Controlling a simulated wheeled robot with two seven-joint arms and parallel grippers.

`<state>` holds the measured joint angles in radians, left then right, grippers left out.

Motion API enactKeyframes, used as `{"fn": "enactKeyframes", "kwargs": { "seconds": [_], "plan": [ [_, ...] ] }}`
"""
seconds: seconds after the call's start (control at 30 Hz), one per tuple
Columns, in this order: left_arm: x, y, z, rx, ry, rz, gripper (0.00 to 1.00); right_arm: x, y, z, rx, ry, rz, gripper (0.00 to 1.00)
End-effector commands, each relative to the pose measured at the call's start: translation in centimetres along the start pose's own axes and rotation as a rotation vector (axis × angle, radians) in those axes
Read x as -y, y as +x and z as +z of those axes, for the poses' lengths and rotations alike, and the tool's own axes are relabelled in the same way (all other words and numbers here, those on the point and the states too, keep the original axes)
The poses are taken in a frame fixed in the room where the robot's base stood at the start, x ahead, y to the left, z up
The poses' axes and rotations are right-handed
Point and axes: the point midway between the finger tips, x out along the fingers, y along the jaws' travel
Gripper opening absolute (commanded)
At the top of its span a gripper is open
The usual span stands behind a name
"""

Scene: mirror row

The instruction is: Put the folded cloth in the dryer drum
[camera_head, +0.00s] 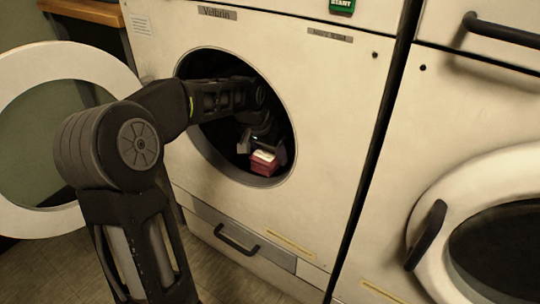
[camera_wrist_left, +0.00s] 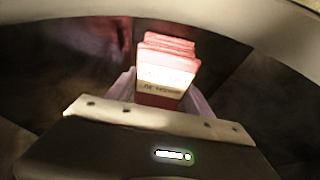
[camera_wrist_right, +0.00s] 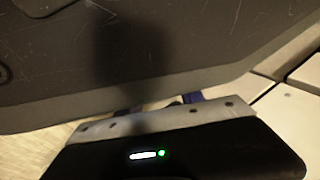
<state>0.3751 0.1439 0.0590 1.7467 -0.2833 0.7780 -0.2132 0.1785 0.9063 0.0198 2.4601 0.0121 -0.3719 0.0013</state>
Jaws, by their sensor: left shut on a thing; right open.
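The folded cloth (camera_head: 264,163) is a small red stack with a pale label, inside the round opening of the dryer drum (camera_head: 225,160). My left arm reaches in through the opening. My left gripper (camera_head: 265,150) is shut on the cloth, which also shows between its fingers in the left wrist view (camera_wrist_left: 165,75). The dark drum wall (camera_wrist_left: 85,60) surrounds it there. I cannot tell whether the cloth touches the drum floor. My right gripper (camera_wrist_right: 160,105) shows only in its own wrist view, open, with nothing seen between its fingers and a dark scratched surface beyond.
The dryer's round door (camera_head: 20,95) stands open at the left. A drawer with a dark handle (camera_head: 237,241) is below the opening. A second machine with a closed round door (camera_head: 450,195) and a bar handle (camera_head: 500,32) stands at the right. A green START button (camera_head: 342,5) is above.

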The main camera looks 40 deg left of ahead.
Motion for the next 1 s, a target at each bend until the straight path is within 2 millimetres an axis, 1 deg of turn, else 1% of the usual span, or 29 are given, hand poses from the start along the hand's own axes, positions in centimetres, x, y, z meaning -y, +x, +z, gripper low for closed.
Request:
{"fn": "enactKeyframes", "kwargs": {
  "seconds": [0.1,0.23,0.27,0.5,0.83,0.97,1.0],
  "plan": [
    [0.0,-0.1,-0.1,-0.001,0.000,0.000,0.17,0.0,-0.1,0.0,-0.001,0.000,0.000,0.44],
    [0.0,0.3,0.1,0.000,0.000,0.000,0.17,0.0,0.1,0.0,-0.001,0.000,0.000,0.44],
    [0.0,0.2,0.1,0.000,0.000,0.000,0.61,0.0,0.1,0.0,-0.001,0.000,0.000,0.44],
    [0.0,0.2,0.1,0.000,0.000,0.000,0.81,0.0,0.0,0.0,-0.001,0.000,0.000,0.44],
    [0.0,-0.1,-0.1,-0.001,0.000,0.000,0.81,0.0,-0.1,0.0,-0.001,0.000,0.000,0.44],
    [0.0,-1.3,-0.2,-0.001,0.000,-0.001,0.81,0.2,-0.6,0.0,0.000,0.000,0.001,0.44],
    [0.0,-1.9,-0.2,-0.001,0.000,-0.001,0.81,0.3,-0.9,0.0,0.000,0.000,0.001,0.44]
  ]
}}
